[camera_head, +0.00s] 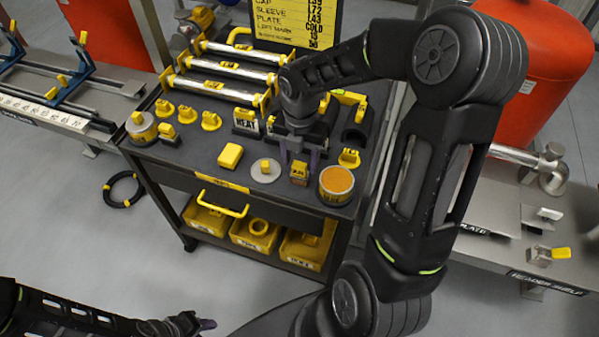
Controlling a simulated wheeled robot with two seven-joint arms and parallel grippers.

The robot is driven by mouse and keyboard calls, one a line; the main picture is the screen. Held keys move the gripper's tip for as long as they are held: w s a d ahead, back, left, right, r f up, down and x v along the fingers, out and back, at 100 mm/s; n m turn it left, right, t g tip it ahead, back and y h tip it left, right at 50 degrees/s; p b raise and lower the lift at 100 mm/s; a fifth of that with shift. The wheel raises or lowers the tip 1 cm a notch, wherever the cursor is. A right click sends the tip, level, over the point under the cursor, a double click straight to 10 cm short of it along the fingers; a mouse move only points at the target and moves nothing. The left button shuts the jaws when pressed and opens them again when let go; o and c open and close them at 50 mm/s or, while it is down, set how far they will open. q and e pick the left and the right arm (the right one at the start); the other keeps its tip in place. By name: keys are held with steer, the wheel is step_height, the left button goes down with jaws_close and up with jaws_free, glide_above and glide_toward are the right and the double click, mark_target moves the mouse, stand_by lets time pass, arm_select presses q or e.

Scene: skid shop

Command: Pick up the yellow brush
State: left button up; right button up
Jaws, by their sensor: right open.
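A small yellow block-like item (299,171), which may be the yellow brush, stands near the front edge of the black cart top. My right gripper (300,158) points down over it with jaws open. Its fingers show left and right of the item, and I cannot tell whether they touch it. The gripper and wrist hide part of the cart behind.
A round tin with an orange top (337,184) stands close right of the gripper. A grey disc with a yellow knob (265,170) is close left. Silver bars with yellow ends (222,88) lie behind. Yellow bins (254,232) fill the lower shelf. A red tank (545,70) stands right.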

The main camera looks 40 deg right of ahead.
mark_target(299, 164)
steer(key=f, duration=0.4)
steer(key=shift+s+a+f, duration=0.1)
steer(key=shift+a+f, duration=0.1)
steer(key=shift+f, duration=0.05)
steer(key=shift+c, duration=0.5)
jaws_close()
steer(key=shift+r, duration=0.15)
step_height(299, 164, up, 10)
steer(key=shift+f, duration=0.1)
stand_by(0.4)
stand_by(0.4)
steer(key=shift+c, duration=1)
jaws_free()
steer(key=c, duration=0.6)
